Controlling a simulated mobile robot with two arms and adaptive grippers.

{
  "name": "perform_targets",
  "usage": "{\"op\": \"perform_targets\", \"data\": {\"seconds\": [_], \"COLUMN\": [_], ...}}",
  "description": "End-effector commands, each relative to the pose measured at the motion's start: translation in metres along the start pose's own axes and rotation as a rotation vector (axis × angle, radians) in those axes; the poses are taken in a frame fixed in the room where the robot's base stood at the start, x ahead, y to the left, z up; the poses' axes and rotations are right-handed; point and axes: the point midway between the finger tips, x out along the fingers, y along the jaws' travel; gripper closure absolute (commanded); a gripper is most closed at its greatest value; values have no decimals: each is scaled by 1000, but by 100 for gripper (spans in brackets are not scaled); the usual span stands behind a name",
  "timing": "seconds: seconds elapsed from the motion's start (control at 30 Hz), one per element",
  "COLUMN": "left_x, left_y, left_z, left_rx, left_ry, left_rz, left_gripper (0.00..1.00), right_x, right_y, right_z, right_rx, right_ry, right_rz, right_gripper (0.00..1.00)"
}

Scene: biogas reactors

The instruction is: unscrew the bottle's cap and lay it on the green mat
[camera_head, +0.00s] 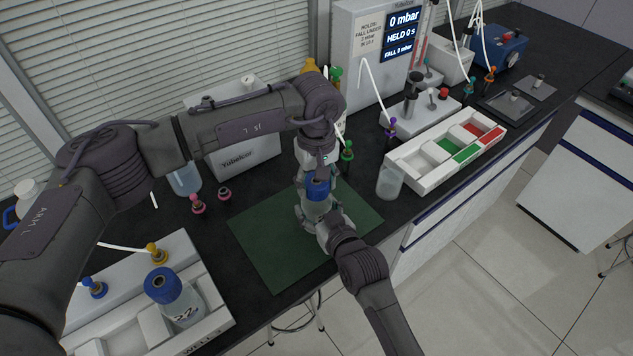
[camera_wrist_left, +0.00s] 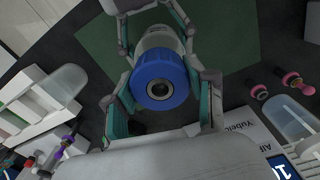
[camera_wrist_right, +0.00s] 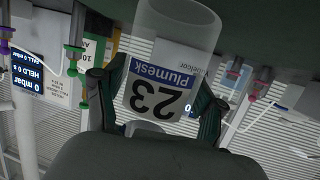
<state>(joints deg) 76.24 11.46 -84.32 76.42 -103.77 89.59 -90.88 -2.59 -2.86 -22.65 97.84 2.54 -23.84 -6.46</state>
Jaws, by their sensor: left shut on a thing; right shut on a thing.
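The bottle stands roughly upright over the green mat (camera_head: 265,240); its clear body with a "23 Plumesk" label (camera_wrist_right: 160,85) fills the right wrist view. Its blue cap (camera_head: 317,188) is at the bottle's top and shows face-on in the left wrist view (camera_wrist_left: 160,82). My left gripper (camera_head: 318,172) comes from above and is shut on the cap, one finger each side. My right gripper (camera_head: 318,212) is shut on the bottle's body below the cap. Whether the bottle's base touches the mat, and how far the cap is turned, I cannot tell.
A white rack with another blue-capped bottle (camera_head: 178,300) stands at front left. A clear beaker (camera_head: 389,182) and a white tray with green and red sections (camera_head: 445,150) stand right of the mat. Ported fittings and a display box stand behind. The mat's front left is bare.

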Motion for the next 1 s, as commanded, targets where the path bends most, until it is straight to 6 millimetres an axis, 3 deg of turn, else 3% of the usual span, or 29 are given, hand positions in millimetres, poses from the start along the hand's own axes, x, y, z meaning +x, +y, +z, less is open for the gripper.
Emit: {"op": "perform_targets", "data": {"seconds": [1.0], "left_x": [-1], "left_y": [0], "left_z": [0], "left_rx": [-2450], "left_ry": [1], "left_rz": [-3], "left_gripper": [86], "right_x": [0], "right_y": [0], "right_z": [2], "right_rx": [1], "right_ry": [-5], "right_rz": [0], "right_gripper": [100]}}
